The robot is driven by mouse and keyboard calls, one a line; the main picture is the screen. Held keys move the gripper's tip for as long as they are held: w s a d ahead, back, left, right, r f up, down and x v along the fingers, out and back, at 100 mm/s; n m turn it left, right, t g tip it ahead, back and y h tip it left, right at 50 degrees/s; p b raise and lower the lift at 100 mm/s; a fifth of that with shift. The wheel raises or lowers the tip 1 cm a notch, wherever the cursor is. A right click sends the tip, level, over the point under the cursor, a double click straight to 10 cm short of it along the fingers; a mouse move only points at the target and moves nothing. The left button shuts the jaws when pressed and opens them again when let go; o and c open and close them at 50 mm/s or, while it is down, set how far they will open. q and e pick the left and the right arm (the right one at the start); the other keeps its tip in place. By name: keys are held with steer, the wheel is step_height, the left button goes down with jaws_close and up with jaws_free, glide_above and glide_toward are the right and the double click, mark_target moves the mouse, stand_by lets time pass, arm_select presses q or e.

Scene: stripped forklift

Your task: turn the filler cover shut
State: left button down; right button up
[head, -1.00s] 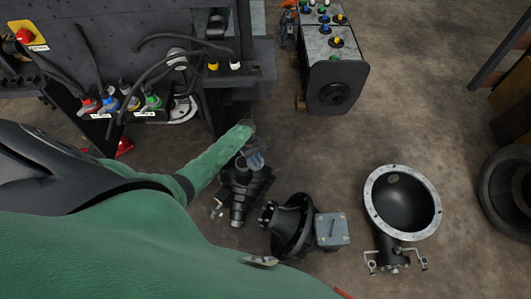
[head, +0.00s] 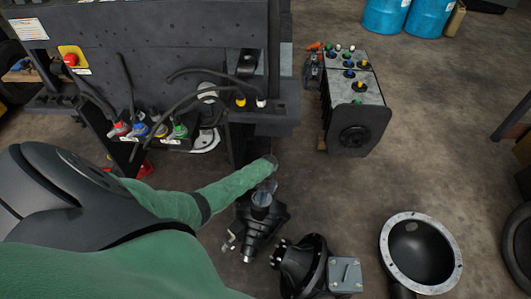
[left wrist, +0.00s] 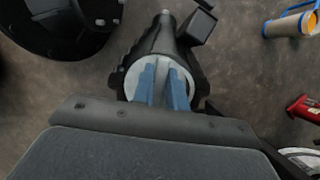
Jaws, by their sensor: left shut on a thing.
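The filler cover (left wrist: 134,82) looks like a light grey round disc on top of a black ribbed housing (left wrist: 166,42) in the left wrist view. My left gripper (left wrist: 162,72) has its two blue fingers over the disc's face, shut on the cover, with a narrow gap between them. The fingers hide the middle of the cover. In the head view my left gripper (head: 264,186) reaches down to the top of the same black housing (head: 260,222), which lies on the floor. My right gripper is not in view.
A black flanged unit with a grey box (head: 345,275) lies right of the housing, and a large bell-shaped casting (head: 388,245) further right. The forklift body (head: 180,50) stands behind, with cables and coloured connectors. A battery-like block (head: 355,125) stands at the back. Floor between is clear.

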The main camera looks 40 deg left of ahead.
arm_select(q)
steer(key=m, duration=0.1)
steer(key=a+m+y, duration=0.1)
steer(key=shift+s+a+m, duration=0.15)
steer(key=shift+a+m, duration=0.05)
steer(key=shift+m, duration=0.1)
steer(key=shift+a+m, duration=0.3)
steer(key=shift+m, duration=0.3)
steer(key=shift+a+m+y, duration=0.35)
steer(key=shift+m+y, duration=0.15)
steer(key=shift+m, duration=0.2)
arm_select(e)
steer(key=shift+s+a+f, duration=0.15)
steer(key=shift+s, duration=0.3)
arm_select(q)
steer(key=shift+a, duration=0.1)
steer(key=c, duration=1.4)
jaws_free()
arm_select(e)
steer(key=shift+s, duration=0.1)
arm_select(q)
steer(key=shift+w, duration=0.2)
